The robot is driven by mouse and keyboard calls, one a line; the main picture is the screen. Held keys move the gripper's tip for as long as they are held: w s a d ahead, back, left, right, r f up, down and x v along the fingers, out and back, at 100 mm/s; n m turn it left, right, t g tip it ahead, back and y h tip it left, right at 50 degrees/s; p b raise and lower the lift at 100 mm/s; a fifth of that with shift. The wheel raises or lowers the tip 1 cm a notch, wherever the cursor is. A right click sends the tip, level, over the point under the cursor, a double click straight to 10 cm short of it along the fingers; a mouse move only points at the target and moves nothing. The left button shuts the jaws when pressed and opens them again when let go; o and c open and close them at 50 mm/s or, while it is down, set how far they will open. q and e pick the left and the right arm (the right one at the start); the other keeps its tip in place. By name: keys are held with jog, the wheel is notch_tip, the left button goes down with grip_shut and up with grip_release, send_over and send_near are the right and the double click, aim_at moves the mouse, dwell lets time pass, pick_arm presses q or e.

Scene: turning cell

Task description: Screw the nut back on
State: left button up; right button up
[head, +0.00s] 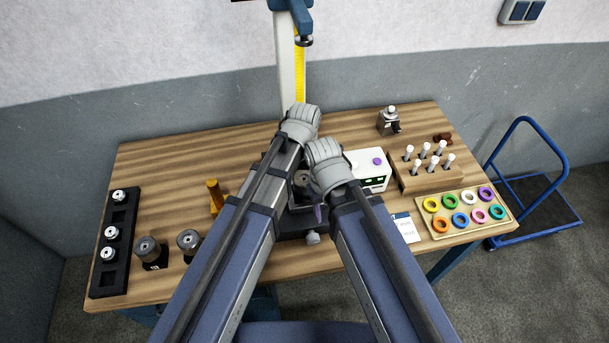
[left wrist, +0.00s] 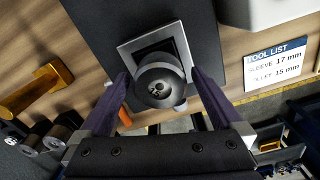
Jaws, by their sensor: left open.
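A round dark grey part (left wrist: 160,84) with a recessed middle stands on a square metal plate (left wrist: 177,41) of a dark fixture in the left wrist view; I cannot tell whether it is the nut. It partly shows between my arms in the head view (head: 302,179). My left gripper (left wrist: 160,74) is open, with one purple finger on each side of this part; whether they touch it I cannot tell. My right gripper (head: 328,168) is close beside my left one over the fixture, and its jaws are mostly hidden by my arm.
A brass-coloured piece (head: 214,194) and two dark round pieces stand left of the fixture, beside a black rack (head: 104,271). Right are a white box (head: 376,184), a wooden peg block (head: 439,182) and a ring tray (head: 434,210). A measuring column (head: 288,70) stands behind.

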pick_arm(q)
notch_tip(320, 180, up, 8)
jog(key=p, duration=0.7)
jog(key=shift+w+f, duration=0.15)
jog(key=shift+f, duration=0.1)
